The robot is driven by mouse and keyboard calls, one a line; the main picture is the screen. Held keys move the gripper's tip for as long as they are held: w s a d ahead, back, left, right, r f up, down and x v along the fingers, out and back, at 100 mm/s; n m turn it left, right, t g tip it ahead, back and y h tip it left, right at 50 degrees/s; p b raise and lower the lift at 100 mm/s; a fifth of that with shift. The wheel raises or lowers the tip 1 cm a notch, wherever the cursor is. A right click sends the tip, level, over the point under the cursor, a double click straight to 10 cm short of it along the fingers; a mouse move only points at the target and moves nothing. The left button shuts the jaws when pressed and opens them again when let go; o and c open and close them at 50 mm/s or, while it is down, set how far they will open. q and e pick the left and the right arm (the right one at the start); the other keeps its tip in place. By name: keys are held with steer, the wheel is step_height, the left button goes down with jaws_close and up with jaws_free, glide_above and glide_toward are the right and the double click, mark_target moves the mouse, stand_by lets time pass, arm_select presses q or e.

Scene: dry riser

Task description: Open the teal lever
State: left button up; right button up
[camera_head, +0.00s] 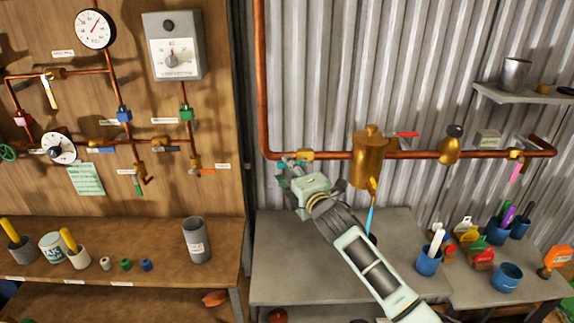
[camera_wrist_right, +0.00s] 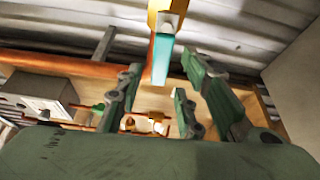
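The teal lever (camera_wrist_right: 162,58) hangs from a brass valve (camera_wrist_right: 165,18) in the right wrist view, between and just beyond the fingertips. No contact shows. In the head view, a small teal part of the lever (camera_head: 282,165) shows left of the brass valve (camera_head: 304,155) at the copper pipe's lower left bend; my gripper hides part of that area. My right gripper (camera_head: 291,175) is close below the valve. Its fingers (camera_wrist_right: 161,72) are spread apart with nothing held. My left gripper is not in view.
The copper pipe (camera_head: 262,85) runs down and then right along the corrugated wall, with a brass vessel (camera_head: 368,160) and a red lever (camera_head: 405,134). A blue-and-yellow handled item (camera_head: 371,208) is beside my arm. A wooden gauge panel (camera_head: 220,130) stands to the left; the grey bench (camera_head: 290,265) is below.

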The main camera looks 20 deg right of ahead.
steer(key=shift+w+a, duration=0.15)
steer(key=shift+w, duration=0.7)
jaws_close()
